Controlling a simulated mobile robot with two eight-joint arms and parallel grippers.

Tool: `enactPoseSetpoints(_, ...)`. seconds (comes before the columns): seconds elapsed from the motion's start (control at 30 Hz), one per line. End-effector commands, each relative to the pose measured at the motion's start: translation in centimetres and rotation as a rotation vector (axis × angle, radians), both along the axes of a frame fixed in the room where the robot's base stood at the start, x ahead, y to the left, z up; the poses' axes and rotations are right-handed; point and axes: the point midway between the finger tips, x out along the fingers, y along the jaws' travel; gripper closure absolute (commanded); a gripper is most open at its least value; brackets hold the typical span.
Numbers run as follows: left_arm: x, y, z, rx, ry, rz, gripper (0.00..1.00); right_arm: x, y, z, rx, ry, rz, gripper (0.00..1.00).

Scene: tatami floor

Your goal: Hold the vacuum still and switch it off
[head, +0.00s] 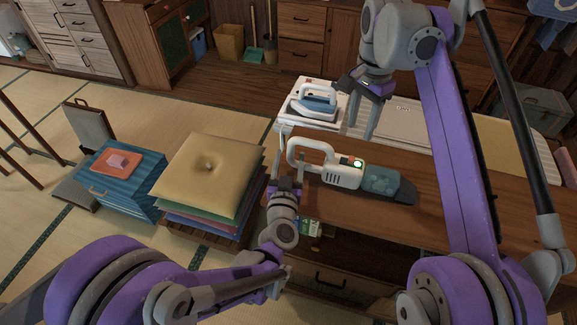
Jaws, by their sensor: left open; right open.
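The handheld vacuum (341,175) lies on the wooden table, with its white loop handle to the left and a clear bluish dust bin and dark nozzle to the right. A green-lit button (358,163) shows on top of its body, beside a small red mark. My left gripper (291,146) is open at the left end of the handle; I cannot tell whether its fingers touch it. My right gripper (362,123) is open and points down, above and behind the vacuum body, apart from the button.
An iron (315,103) rests on a white board (289,122) behind the vacuum. Stacked cushions (208,168) and a blue chest (122,180) stand to the left. The wooden table top (440,214) is bare in front of the nozzle.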

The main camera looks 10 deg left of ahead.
Motion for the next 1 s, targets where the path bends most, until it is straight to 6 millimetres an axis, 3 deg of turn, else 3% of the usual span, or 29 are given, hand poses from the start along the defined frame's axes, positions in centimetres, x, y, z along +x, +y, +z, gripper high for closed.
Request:
enactPoseSetpoints(0.2,0.03,0.01,0.0,0.0,0.0,0.0,0.38,0.0,0.0,0.0,0.0,0.0,0.0,0.5)
enactPoseSetpoints(0.23,0.03,0.0,0.0,0.0,0.0,0.0,0.42,0.0,0.0,0.0,0.0,0.0,0.0,0.5)
enactPoseSetpoints(0.57,0.01,0.0,0.0,0.0,0.0,0.0,1.0,0.0,0.0,0.0,0.0,0.0,0.0,0.5)
enactPoseSetpoints(1.0,0.01,0.0,0.0,0.0,0.0,0.0,1.0,0.0,0.0,0.0,0.0,0.0,0.0,0.5)
